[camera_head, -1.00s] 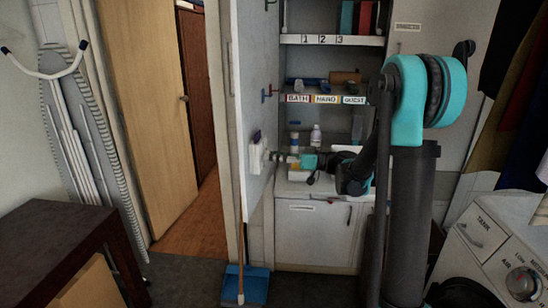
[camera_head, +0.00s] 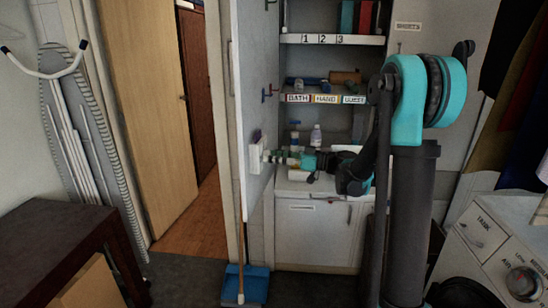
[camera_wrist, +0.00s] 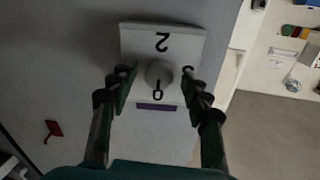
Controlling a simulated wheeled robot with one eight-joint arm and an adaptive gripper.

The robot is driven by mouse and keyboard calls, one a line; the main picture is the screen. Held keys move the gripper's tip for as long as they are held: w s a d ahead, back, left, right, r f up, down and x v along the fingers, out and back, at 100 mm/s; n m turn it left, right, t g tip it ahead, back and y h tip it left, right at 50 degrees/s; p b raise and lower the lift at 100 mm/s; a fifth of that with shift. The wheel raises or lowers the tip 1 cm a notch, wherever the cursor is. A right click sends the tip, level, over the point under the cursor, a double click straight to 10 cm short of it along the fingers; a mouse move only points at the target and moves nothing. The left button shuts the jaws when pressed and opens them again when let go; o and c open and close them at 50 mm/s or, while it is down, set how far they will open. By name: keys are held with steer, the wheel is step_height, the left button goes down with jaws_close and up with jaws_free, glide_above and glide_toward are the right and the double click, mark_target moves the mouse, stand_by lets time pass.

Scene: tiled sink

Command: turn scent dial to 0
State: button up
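The scent dial is a white square plate (camera_wrist: 188,37) with a round grey knob (camera_wrist: 158,72) at its middle. A 2 stands at the plate's top edge, a 0 at the bottom and a partly hidden figure at the right. A short dark mark shows between the knob and the 0. In the head view the dial (camera_head: 255,158) is small, on the pale door panel's right face. My gripper (camera_wrist: 157,78) is open, with one finger on each side of the knob and visible gaps to it. In the head view my gripper (camera_head: 272,156) is close to the dial.
A purple strip (camera_wrist: 156,107) lies just below the plate. A red hook (camera_wrist: 53,129) sits on the same panel. Shelves with bottles (camera_head: 316,134) and labelled edges (camera_head: 325,99) stand behind my arm. A broom and blue dustpan (camera_head: 248,284) are below.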

steer(key=shift+d, duration=0.1)
steer(key=s+d, duration=0.2)
steer(key=d, duration=0.9)
steer(key=shift+s+d, duration=0.2)
steer(key=shift+d, duration=0.1)
